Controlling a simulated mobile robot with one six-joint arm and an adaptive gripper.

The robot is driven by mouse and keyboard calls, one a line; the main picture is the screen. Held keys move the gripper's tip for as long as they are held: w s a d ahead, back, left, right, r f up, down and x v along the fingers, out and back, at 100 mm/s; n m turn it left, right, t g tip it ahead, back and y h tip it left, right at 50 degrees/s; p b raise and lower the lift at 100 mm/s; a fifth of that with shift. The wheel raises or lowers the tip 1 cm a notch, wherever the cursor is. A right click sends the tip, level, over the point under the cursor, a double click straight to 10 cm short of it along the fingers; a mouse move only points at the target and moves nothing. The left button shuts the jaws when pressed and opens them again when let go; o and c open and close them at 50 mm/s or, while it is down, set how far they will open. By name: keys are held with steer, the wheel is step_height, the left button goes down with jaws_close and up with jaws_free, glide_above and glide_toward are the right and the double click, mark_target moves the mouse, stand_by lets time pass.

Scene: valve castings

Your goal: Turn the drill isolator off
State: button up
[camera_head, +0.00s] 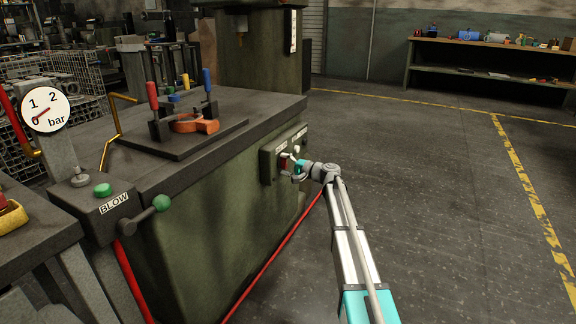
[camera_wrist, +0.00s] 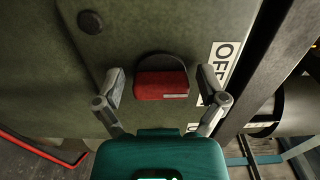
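The isolator's red handle (camera_wrist: 162,85) sits on a dark round base on a grey-green panel in the wrist view. A pale stripe marks its lower right edge. A white label (camera_wrist: 222,62) reading OFF lies to its right; a second label is mostly hidden. My gripper (camera_wrist: 161,79) is open, with one finger on each side of the handle and a gap on both sides. In the head view the grey panel (camera_head: 268,167) is on the machine's right side, and my gripper (camera_head: 291,164) is at its front, partly hiding the handle.
A clamped orange casting (camera_head: 195,124) lies on the machine top. A BLOW box with a green button (camera_head: 103,190) and a lever, and a pressure dial (camera_head: 45,106), stand at left. A shelf (camera_head: 490,45) is at the back right. The floor at right is clear.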

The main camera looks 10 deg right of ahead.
steer(key=shift+d, duration=0.1)
steer(key=shift+d, duration=0.1)
stand_by(0.3)
steer(key=v, duration=1.1)
steer(key=shift+s+d, duration=0.25)
steer(key=shift+d, duration=0.05)
steer(key=s+a+f+n+g+h+p, duration=0.25)
steer(key=s+a+p, duration=0.2)
steer(key=s, duration=0.45)
steer(key=s+a+f+n+g+h+p, duration=0.2)
steer(key=s+a+g+h+p, duration=0.15)
steer(key=s+a, duration=0.4)
steer(key=s+d+n+g+h+p, duration=0.35)
steer(key=s+g+h+p, duration=0.35)
steer(key=s, duration=1.5)
step_height(320, 180, up, 38)
steer(key=m+t+h+p, duration=0.1)
steer(key=t+p, duration=0.1)
steer(key=p, duration=3.5)
steer(key=shift+d+h, duration=0.3)
steer(key=shift+d, duration=0.15)
